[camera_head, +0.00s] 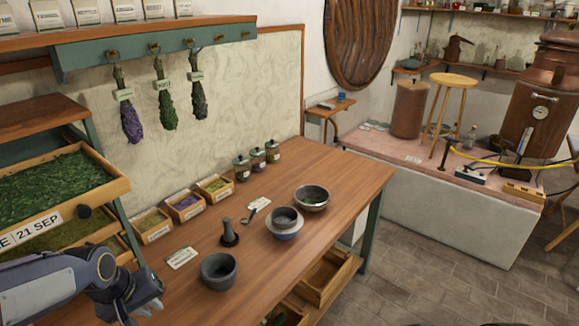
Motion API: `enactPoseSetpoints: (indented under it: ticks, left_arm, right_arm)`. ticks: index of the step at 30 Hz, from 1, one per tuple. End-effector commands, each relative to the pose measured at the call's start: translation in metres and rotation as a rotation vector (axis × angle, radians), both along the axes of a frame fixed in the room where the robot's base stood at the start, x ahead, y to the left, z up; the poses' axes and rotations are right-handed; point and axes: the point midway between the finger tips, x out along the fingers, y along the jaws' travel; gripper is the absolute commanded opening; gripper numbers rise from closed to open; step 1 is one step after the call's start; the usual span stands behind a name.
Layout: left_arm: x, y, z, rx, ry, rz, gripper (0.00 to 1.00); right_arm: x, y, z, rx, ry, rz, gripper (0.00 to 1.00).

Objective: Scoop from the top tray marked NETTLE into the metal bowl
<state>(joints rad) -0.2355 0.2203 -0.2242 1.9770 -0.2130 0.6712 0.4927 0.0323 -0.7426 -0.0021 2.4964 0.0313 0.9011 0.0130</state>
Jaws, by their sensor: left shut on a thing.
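The top tray (122,187) stands in a rack at the left and holds dark green leaves (55,185). Its front label (30,230) is partly cut off by the left edge; I can read an E and 21 SEP. A grey metal-looking bowl (311,203) sits on the table at the far right, with something dark inside. My left gripper (140,305) is low at the left, below and in front of the tray. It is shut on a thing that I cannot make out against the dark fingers. My right gripper is out of view.
Lower trays (60,240) lie beneath the top one.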

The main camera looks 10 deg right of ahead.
Motion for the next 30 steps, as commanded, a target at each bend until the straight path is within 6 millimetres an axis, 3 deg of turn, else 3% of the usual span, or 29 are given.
enactPoseSetpoints:
  ticks: [5, 16, 29, 30]
  left_arm:
    - [0.001, -0.001, -0.032, -0.001, 0.004, -0.157, 0.00]
    - [0.004, -0.005, -0.076, -0.002, 0.001, -0.405, 0.00]
    - [0.005, -0.007, -0.072, 0.004, -0.004, -0.403, 0.00]
    - [0.005, -0.006, -0.086, 0.002, -0.003, -0.400, 0.00]
  right_arm:
    - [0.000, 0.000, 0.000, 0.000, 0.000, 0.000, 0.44]
    - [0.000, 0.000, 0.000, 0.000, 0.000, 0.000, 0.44]
    - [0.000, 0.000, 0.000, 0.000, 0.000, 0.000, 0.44]
    - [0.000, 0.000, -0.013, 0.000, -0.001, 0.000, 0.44]
